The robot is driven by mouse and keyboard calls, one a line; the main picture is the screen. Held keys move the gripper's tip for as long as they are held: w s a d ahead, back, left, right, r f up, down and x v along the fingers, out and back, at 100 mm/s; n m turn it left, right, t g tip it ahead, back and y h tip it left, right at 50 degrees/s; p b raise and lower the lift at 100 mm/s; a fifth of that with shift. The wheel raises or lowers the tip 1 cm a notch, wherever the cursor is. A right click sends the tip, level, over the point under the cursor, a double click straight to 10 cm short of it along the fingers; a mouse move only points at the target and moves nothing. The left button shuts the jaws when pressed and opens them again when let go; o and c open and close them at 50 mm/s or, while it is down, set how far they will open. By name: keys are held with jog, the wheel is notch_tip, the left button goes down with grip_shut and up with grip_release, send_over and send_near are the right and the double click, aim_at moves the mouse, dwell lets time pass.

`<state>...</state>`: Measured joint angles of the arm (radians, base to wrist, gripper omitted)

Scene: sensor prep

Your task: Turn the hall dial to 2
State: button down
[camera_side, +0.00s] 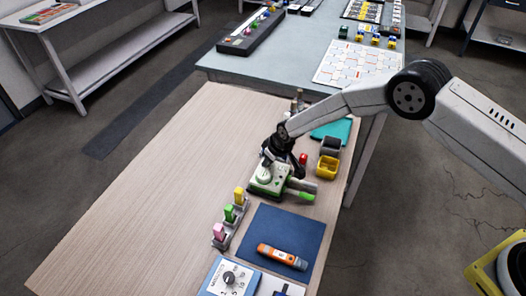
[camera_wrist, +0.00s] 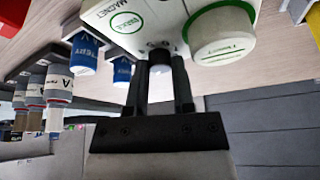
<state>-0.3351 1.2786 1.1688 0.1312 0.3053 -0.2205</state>
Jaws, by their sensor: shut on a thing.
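A white and green device (camera_side: 266,184) stands on the wooden table in the side view; in the wrist view this device (camera_wrist: 112,12) carries the word MAGNET, a green-ringed round pad and a large white round knob (camera_wrist: 222,36). My gripper (camera_side: 277,158) is over the device. In the wrist view my gripper (camera_wrist: 161,62) is shut on a small dark knob (camera_wrist: 160,53) at the device's edge, with small marks beside it. The fingers hide most of that knob, so its setting cannot be read. A separate panel with a black numbered dial (camera_side: 229,277) lies at the bottom of the side view.
A blue mat (camera_side: 280,228) holds an orange and grey tool (camera_side: 282,257). Pink, green and yellow blocks stand left of it. A yellow bin (camera_side: 328,168) and a dark grey bin (camera_side: 330,146) are right of the device. The table's left part is clear.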

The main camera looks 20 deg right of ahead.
aim_at(277, 171)
dwell(0.4)
jog(key=c, duration=0.7)
grip_release()
jog(key=shift+c, duration=0.2)
jog(key=shift+r, duration=0.1)
jog(key=v, duration=0.7)
jog(key=shift+s+r, duration=0.15)
jog(key=shift+r, duration=0.15)
